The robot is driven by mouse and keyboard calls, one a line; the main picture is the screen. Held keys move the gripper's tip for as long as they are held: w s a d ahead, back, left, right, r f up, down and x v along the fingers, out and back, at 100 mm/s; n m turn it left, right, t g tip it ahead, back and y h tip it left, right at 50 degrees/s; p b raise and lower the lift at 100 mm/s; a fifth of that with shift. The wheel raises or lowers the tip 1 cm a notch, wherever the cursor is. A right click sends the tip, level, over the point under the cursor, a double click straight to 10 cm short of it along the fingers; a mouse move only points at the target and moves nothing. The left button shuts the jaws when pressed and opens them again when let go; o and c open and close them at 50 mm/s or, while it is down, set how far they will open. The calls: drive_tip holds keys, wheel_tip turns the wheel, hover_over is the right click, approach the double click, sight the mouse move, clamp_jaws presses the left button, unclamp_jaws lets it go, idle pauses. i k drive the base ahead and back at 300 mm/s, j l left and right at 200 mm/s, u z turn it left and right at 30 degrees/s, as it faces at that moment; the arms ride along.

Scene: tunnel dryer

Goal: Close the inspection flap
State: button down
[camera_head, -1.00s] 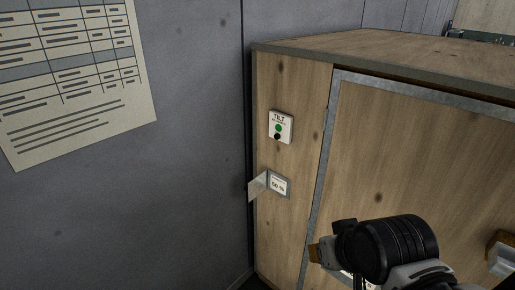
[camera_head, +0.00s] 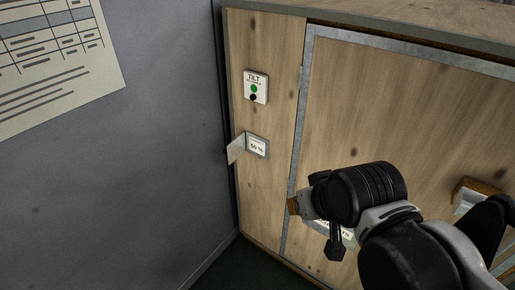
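A small pale flap (camera_head: 236,149) stands swung out from the left side of a small framed display (camera_head: 257,146) reading about 50 %, on the narrow wooden front panel. The display face is uncovered. My gripper (camera_head: 294,205) is right of and below the flap, clear of it in the picture, in front of the metal-edged wooden door. A brown tip points left. My black wrist and arm hide much of the gripper, and I cannot make out the gap between its fingers. Nothing held can be seen.
A white TILT box (camera_head: 256,87) with a green and a black spot is above the display. A brown-and-silver handle (camera_head: 472,194) is on the large door (camera_head: 405,110). A grey wall (camera_head: 150,170) with a posted chart (camera_head: 50,70) closes off the left, close to the flap.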

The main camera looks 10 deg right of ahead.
sight(237, 147)
drive_tip(key=i+j, duration=0.25)
drive_tip(key=i, duration=0.2)
drive_tip(key=i+j+u, duration=0.15)
drive_tip(key=i, duration=0.3)
